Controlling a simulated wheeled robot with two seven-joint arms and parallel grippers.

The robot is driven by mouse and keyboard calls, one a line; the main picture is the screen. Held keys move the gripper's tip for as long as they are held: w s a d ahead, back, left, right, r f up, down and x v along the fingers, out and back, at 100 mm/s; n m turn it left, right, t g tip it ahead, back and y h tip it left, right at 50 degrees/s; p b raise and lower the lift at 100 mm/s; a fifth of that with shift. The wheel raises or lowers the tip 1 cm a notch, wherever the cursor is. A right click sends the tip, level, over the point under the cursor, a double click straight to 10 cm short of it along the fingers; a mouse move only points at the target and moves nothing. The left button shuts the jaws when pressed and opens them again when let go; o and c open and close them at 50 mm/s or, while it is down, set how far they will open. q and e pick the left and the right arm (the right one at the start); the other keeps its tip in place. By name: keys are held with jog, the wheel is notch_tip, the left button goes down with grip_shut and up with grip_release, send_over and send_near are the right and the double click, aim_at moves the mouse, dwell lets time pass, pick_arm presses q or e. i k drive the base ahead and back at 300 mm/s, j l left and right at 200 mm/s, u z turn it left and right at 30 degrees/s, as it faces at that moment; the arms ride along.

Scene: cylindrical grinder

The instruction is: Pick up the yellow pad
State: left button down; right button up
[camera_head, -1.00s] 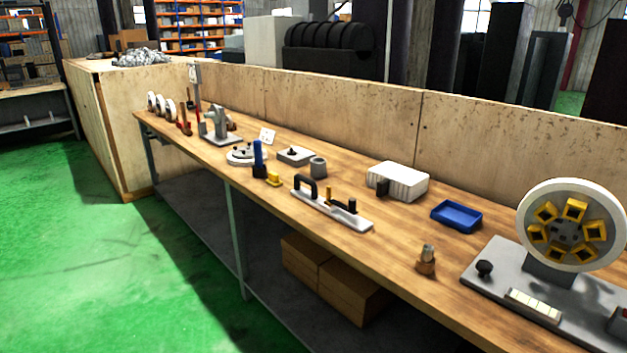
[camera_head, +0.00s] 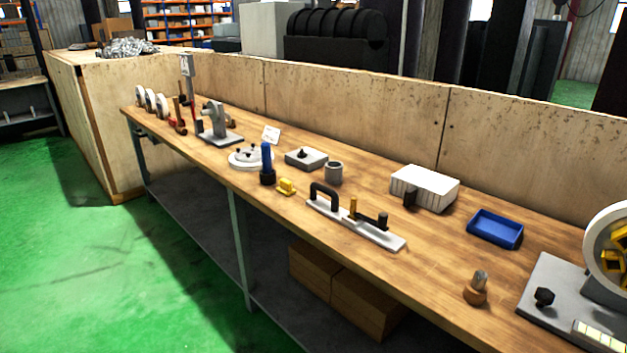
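A small yellow pad (camera_head: 286,187) lies on the wooden workbench (camera_head: 380,265) near its front edge. It sits just right of an upright blue-handled tool with a dark base (camera_head: 267,165) and left of a grey plate with a black handle (camera_head: 352,222). Neither of my grippers shows in the head view.
A round white fixture (camera_head: 248,157), a grey block (camera_head: 306,158) and a grey cup (camera_head: 333,172) stand behind the pad. A white ribbed box (camera_head: 424,187) and a blue tray (camera_head: 495,229) are further right. Green floor (camera_head: 120,260) lies clear before the bench.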

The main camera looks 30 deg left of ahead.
aim_at(285, 188)
jog(key=i+j+z, duration=0.2)
jog(key=j, duration=0.8)
jog(key=i+j+z, duration=0.2)
jog(key=j, duration=0.8)
jog(key=j+z, duration=0.2)
jog(key=j, duration=0.8)
